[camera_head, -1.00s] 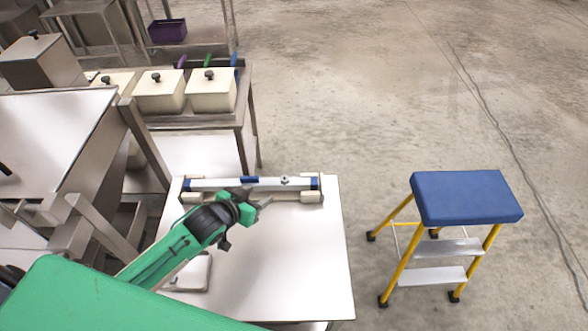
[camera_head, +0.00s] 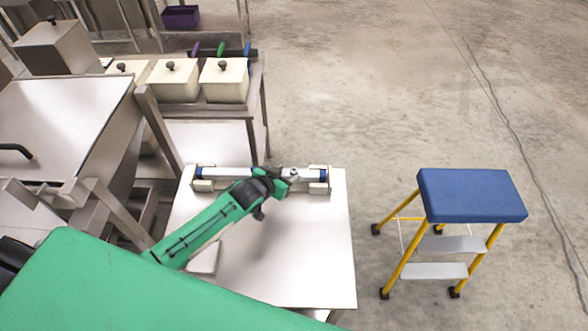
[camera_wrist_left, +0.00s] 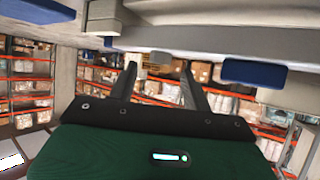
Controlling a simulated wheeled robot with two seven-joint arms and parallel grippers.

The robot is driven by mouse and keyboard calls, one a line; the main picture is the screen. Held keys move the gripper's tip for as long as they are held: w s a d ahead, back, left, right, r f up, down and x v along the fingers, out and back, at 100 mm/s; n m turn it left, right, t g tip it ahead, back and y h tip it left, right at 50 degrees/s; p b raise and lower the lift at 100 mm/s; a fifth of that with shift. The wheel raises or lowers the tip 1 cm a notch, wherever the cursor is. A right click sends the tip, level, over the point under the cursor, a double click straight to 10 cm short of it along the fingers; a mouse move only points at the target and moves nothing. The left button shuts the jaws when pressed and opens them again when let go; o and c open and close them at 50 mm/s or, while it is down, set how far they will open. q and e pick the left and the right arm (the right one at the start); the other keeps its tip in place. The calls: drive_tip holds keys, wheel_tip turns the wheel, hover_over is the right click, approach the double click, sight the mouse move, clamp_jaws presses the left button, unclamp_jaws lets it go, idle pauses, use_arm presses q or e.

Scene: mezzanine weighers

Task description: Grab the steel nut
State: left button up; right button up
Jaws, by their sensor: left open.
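A small steel nut (camera_head: 294,171) appears on top of the pale bar (camera_head: 310,174), right of the bar's middle and partly covered by my gripper. The bar has blue ends and lies across the back of the white table. My left gripper (camera_head: 287,179) is open and reaches over the bar beside the nut; I cannot tell whether it touches it. In the left wrist view its two dark fingers (camera_wrist_left: 158,78) stand apart below the bar, whose blue part (camera_wrist_left: 254,73) shows at right. The nut is not clear there. My right gripper is out of view.
The bar rests between end brackets (camera_head: 330,180) on the white table (camera_head: 300,250). A blue-topped step stool (camera_head: 472,194) stands on the floor at right. Cream lidded bins (camera_head: 223,80) stand on a rack behind, and a steel counter (camera_head: 60,120) is at left.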

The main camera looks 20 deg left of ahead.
sight(294, 170)
use_arm(q)
drive_tip(key=shift+p+x, duration=0.3)
drive_tip(key=shift+x, duration=1.25)
clamp_jaws()
